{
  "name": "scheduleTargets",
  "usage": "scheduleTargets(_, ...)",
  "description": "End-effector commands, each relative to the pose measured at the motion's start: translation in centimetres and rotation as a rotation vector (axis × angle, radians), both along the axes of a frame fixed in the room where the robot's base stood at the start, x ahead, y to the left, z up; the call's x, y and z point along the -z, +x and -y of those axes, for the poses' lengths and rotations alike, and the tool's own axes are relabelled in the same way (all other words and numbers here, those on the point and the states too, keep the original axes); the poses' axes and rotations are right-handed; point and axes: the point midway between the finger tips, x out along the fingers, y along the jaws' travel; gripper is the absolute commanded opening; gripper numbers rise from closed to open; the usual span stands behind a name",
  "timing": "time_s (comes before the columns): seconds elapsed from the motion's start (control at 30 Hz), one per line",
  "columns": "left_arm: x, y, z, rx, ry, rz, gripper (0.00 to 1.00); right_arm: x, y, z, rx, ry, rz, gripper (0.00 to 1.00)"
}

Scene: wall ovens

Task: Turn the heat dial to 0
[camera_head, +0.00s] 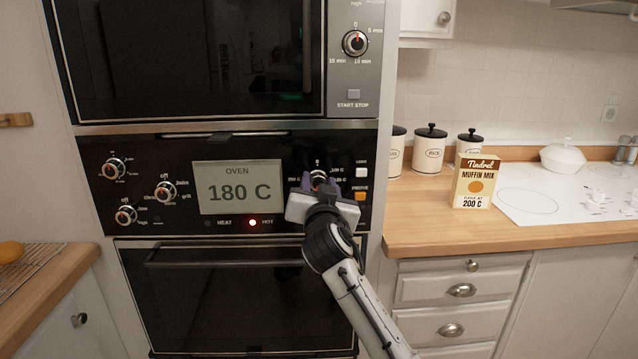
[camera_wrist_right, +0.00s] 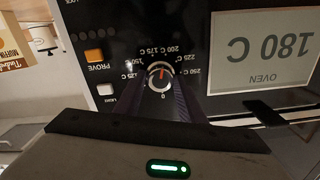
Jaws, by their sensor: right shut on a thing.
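The heat dial (camera_head: 318,175) is a round knob with a red mark on the black oven panel, right of the display. My right gripper (camera_head: 320,183) is at the dial and covers much of it. In the wrist view the gripper's dark fingers (camera_wrist_right: 158,92) are on either side of the dial (camera_wrist_right: 160,76), shut on it. The picture there is upside down; the dial's red mark points away from the 0, towards the numbers around 175 to 200. The oven display (camera_head: 239,187) reads 180 C. My left gripper is not in view.
An orange PROVE button (camera_head: 360,196) and a white LIGHT button (camera_head: 362,172) sit right of the dial. Other knobs (camera_head: 165,191) are left of the display. A muffin mix box (camera_head: 474,181) marked 200 C stands on the right counter.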

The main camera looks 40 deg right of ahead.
Motion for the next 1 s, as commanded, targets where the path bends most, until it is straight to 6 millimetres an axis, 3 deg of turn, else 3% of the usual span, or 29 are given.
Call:
scheduleTargets(0.5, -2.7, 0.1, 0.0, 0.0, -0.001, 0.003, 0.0, -0.2, 0.1, -0.2, 0.0, -0.38, -0.235, 0.14)
scheduleTargets(1.0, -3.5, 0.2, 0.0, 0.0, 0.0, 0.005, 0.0, 0.1, 0.2, -0.3, 0.0, -0.787, -0.484, 0.14)
